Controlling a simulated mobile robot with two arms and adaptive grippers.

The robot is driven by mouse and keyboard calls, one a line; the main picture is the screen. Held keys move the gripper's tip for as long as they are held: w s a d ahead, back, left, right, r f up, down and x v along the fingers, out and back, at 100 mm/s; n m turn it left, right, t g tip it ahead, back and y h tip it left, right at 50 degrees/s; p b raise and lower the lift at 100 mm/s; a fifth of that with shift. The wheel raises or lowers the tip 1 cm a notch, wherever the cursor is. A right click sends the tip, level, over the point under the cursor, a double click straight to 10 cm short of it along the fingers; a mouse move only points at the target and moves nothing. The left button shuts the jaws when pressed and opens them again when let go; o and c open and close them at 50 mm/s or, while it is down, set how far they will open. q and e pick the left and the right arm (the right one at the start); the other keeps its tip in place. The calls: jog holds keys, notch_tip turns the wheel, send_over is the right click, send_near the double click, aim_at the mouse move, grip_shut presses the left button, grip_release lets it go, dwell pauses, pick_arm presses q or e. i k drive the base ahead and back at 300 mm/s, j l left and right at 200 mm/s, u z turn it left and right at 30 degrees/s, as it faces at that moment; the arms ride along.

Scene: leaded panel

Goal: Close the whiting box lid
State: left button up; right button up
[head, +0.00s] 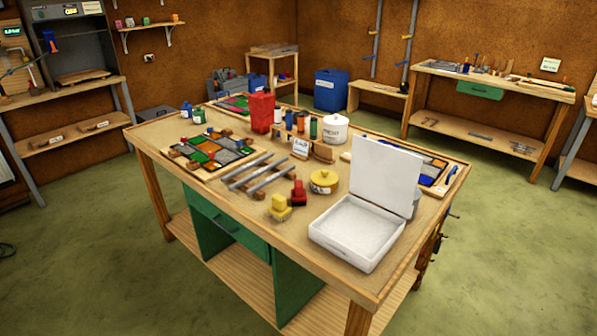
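The whiting box (350,233) is a shallow white box at the front right corner of the wooden workbench. Its white lid (385,174) stands open, raised near upright along the box's back right edge. The box holds a flat, pale whitish fill. Neither of my grippers shows in the head view.
On the workbench (240,209), a yellow round tin (323,181), a yellow block (279,208) and a red one (299,193) sit left of the box. Leaded panels, metal bars, a red container (261,112) and a white tub (335,128) stand farther back. Green floor around the bench is open.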

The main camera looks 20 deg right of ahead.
aim_at(387, 177)
jog(key=l+u, duration=0.45)
jog(key=i+l+u, duration=0.1)
jog(key=l+u, duration=0.2)
jog(key=u, duration=0.15)
jog(key=l+u, duration=0.45)
jog(key=k+l, duration=0.1)
jog(key=l, duration=0.3)
jog(key=k+l, duration=0.1)
jog(key=l, duration=0.35)
jog(key=k+l, duration=0.1)
jog(key=l, duration=0.3)
jog(key=k+l, duration=0.15)
jog(key=l, duration=0.3)
jog(key=k+l, duration=0.1)
jog(key=l, duration=0.3)
jog(key=k+l, duration=0.1)
jog(key=l, duration=0.35)
jog(key=k+l, duration=0.1)
jog(key=l, duration=0.3)
jog(key=k+l, duration=0.1)
jog(key=l, duration=0.35)
jog(key=k, duration=0.5)
